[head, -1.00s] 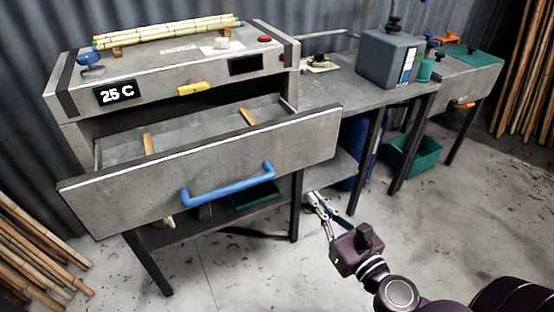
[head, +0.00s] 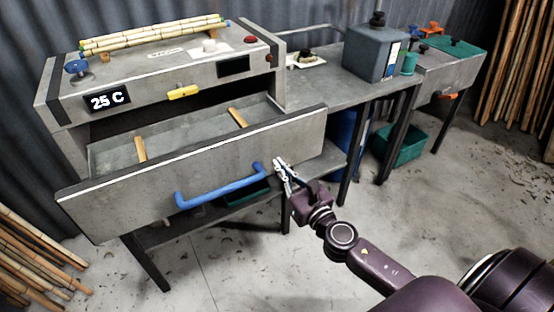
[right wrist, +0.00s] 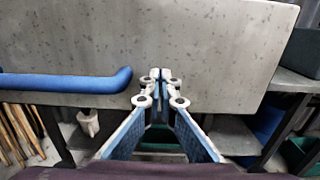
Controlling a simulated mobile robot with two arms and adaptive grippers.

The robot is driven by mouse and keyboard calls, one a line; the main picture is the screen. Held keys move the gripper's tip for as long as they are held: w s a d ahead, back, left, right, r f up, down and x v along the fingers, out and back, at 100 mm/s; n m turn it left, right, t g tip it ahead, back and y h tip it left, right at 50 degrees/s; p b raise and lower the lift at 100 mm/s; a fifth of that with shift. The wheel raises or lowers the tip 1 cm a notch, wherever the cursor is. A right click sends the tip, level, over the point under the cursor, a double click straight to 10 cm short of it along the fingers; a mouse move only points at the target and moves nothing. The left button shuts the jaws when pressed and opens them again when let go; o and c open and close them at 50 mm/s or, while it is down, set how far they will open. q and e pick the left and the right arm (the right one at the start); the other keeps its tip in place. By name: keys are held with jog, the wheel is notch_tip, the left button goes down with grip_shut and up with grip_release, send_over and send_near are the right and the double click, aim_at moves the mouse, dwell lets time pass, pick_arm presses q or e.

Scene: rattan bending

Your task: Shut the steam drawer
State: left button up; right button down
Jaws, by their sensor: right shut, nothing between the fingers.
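The steam drawer (head: 200,172) is pulled out of the grey steam box (head: 150,85), its inside and wooden slats showing. Its blue handle (head: 218,190) runs across the lower front panel. My right gripper (head: 280,164) is shut and empty, its tips at the right part of the drawer front, just right of the handle. In the right wrist view the closed fingertips (right wrist: 161,74) point at the drawer front (right wrist: 200,45), with the handle (right wrist: 70,84) to their left. I cannot tell whether the tips touch the panel. My left gripper is out of view.
Bamboo poles (head: 150,34) lie on top of the box, near a display reading 25 C. A workbench (head: 330,85) with a grey canister (head: 375,50) stands to the right. A green bin (head: 403,142) sits on the floor.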

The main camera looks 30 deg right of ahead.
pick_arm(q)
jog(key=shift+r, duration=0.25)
pick_arm(e)
jog(key=shift+w, duration=0.9)
